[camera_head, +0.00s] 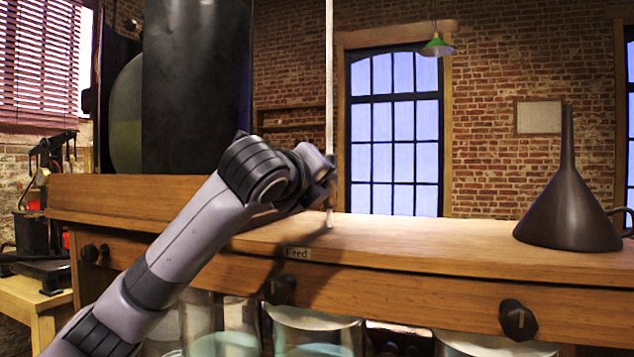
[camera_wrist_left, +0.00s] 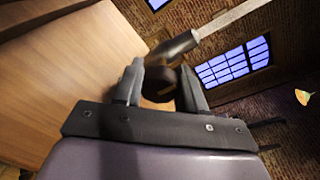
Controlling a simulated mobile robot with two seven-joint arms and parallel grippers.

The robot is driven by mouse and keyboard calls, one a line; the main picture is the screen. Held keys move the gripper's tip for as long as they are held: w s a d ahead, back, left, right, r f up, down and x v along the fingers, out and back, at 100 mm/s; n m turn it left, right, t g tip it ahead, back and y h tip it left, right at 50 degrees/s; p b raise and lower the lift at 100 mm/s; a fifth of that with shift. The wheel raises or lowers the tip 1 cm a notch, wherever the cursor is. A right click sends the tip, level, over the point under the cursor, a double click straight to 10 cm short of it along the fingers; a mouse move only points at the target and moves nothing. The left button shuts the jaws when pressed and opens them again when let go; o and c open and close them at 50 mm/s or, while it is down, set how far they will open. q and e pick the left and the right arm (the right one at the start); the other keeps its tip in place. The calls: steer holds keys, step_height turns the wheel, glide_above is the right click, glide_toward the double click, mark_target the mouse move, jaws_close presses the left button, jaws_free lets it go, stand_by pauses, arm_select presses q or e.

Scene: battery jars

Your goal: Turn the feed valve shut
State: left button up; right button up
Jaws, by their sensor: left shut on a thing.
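The feed valve shows in the left wrist view as a grey metal body (camera_wrist_left: 174,48) on a pale pipe, with a dark rounded handle (camera_wrist_left: 161,84) below it. My left gripper (camera_wrist_left: 160,82) is shut on this dark handle, one finger on each side. In the head view my left gripper (camera_head: 326,184) is at the lower part of the thin upright pipe (camera_head: 329,80), above the wooden shelf. There the arm and gripper hide the valve. The Feed label (camera_head: 298,253) is on the shelf's front edge, below the gripper. My right gripper is not in view.
A dark funnel (camera_head: 567,205) stands upside down on the right of the wooden shelf (camera_head: 430,240). Black knobs (camera_head: 518,320) stick out from the front board. Glass jars (camera_head: 315,335) stand below. A large black tank (camera_head: 197,90) rises behind my arm. The shelf between pipe and funnel is clear.

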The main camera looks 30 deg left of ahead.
arm_select(q)
steer(key=shift+f, duration=0.1)
steer(key=o, duration=1)
steer(key=shift+a, duration=0.1)
steer(key=b+v, duration=0.1)
steer(key=v, duration=0.6)
steer(key=shift+s+b, duration=0.1)
steer(key=shift+b, duration=0.2)
